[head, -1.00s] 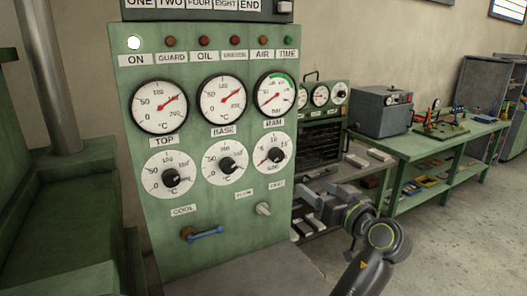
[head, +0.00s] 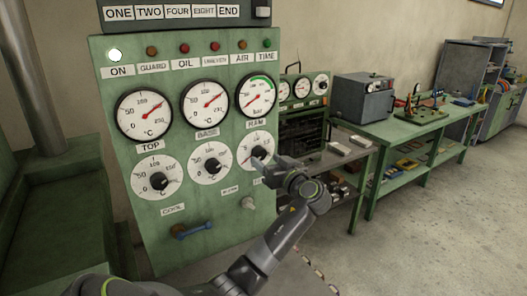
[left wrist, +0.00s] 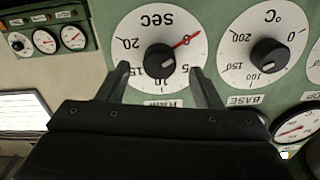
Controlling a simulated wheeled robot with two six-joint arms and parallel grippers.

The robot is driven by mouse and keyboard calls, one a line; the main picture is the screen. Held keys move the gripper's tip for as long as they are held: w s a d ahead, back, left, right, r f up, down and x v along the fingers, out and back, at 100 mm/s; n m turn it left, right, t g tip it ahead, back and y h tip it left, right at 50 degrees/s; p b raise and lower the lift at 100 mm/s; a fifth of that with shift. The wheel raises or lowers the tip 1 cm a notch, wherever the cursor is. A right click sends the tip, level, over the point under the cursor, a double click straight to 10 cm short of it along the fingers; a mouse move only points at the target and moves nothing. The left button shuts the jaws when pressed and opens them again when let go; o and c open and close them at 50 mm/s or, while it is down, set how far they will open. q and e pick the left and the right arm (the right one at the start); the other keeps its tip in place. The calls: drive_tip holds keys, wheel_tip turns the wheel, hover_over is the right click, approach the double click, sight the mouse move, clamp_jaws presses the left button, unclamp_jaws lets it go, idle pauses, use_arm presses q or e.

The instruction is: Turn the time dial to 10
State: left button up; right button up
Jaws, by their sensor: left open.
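The time dial (head: 250,150) is the white "SEC" dial at the lower right of the green panel. It also shows, upside down, in the left wrist view (left wrist: 138,28), with a black knob (left wrist: 160,61). Its red pointer is at about 0; the 10 mark is on the opposite side of the knob. My left gripper (head: 275,162) is in front of the dial and covers part of it in the head view. In the left wrist view its two fingers (left wrist: 160,70) are open, apart on either side of the knob, with nothing held. My right gripper is not in view.
Two more knob dials (head: 155,180) sit left of it, with round gauges (head: 143,113) above. A small switch (head: 248,203) and a blue lever (head: 194,230) are lower on the panel. A green workbench (head: 405,150) stands at the right.

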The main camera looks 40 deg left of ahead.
sight(259, 153)
use_arm(q)
drive_tip(key=shift+p+x, duration=0.35)
drive_tip(key=shift+x, duration=1.1)
drive_tip(key=c, duration=1)
